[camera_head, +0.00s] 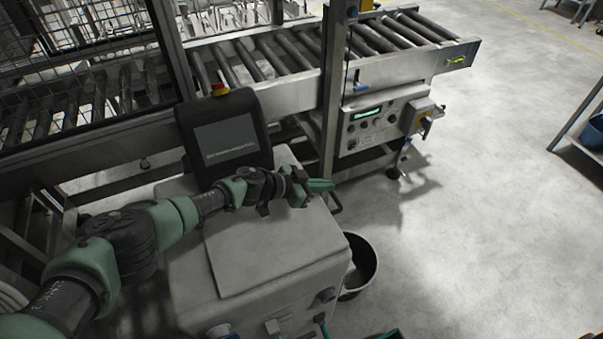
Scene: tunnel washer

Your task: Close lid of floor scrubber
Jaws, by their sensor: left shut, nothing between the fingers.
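A grey box-shaped machine (319,243), which looks like the floor scrubber, stands in the middle foreground. A flat grey panel (262,250), apparently its lid, lies on the top and looks level. I cannot tell whether it is fully seated. My left arm reaches in from the left across the machine's top. My left gripper (320,186) is shut and empty, above the far right part of the top. I cannot tell whether it touches the surface. My right gripper does not show.
A dark screen (225,139) with a red button stands behind the machine. A roller conveyor (290,80) and its control box (368,125) lie beyond. A dark bucket (367,262) stands on the floor right of the machine. Open floor lies further right.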

